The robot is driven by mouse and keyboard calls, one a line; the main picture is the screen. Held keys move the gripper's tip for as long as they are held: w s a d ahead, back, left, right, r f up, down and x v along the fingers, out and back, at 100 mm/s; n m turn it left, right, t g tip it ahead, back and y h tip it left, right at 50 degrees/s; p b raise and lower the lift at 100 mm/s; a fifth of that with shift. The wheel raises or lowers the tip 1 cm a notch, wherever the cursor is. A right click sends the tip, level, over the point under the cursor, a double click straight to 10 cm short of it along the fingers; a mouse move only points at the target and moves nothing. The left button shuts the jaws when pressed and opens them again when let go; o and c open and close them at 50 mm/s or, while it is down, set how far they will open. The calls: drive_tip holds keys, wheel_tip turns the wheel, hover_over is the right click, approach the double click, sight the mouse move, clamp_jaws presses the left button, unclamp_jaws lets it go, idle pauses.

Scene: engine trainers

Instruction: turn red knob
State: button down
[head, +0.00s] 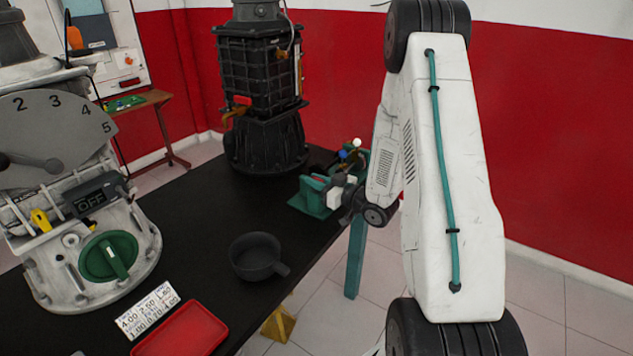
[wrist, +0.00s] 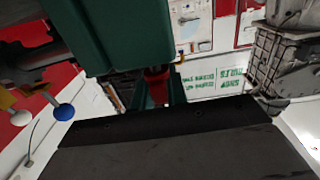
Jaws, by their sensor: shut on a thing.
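The red knob (wrist: 157,85) shows in the wrist view as a small red piece, with green parts close on both sides of it. Most of it is hidden. My gripper (head: 315,190) is at the far right edge of the black table in the head view, low and beside the engine stand. It is shut on the red knob. In the head view the knob itself is too small and covered to make out clearly.
A dark engine (head: 262,75) stands at the back of the black table (head: 205,210). A grey pan (head: 256,256), a red tray (head: 182,332) and a number card (head: 148,310) lie nearer. A dial panel (head: 55,125) with a green knob (head: 108,257) stands left.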

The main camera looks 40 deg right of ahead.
drive_tip(key=m+h, duration=0.2)
drive_tip(key=h, duration=0.2)
drive_tip(key=m+h, duration=0.3)
drive_tip(key=h, duration=0.1)
drive_tip(key=shift+a+t, duration=0.2)
drive_tip(key=shift+t, duration=0.1)
drive_tip(key=m+g+h, duration=0.1)
drive_tip(key=m+h, duration=0.1)
drive_tip(key=h, duration=0.1)
drive_tip(key=m+g+h, duration=0.1)
drive_tip(key=m+h, duration=0.2)
drive_tip(key=h, duration=0.1)
drive_tip(key=shift+g, duration=0.3)
drive_tip(key=m+g+h, duration=0.5)
drive_tip(key=g+h, duration=0.1)
drive_tip(key=shift+d, duration=0.1)
drive_tip(key=m+g+h, duration=0.1)
drive_tip(key=m+g, duration=0.1)
drive_tip(key=g, duration=0.1)
drive_tip(key=m+g+h, duration=0.1)
drive_tip(key=m+g, duration=0.2)
drive_tip(key=shift+g, duration=0.3)
drive_tip(key=shift+d+g+h, duration=0.1)
drive_tip(key=shift+g+h, duration=0.2)
drive_tip(key=shift+g, duration=0.1)
drive_tip(key=c, duration=1.4)
unclamp_jaws()
drive_tip(key=a, duration=0.7)
drive_tip(key=shift+s+a, duration=0.4)
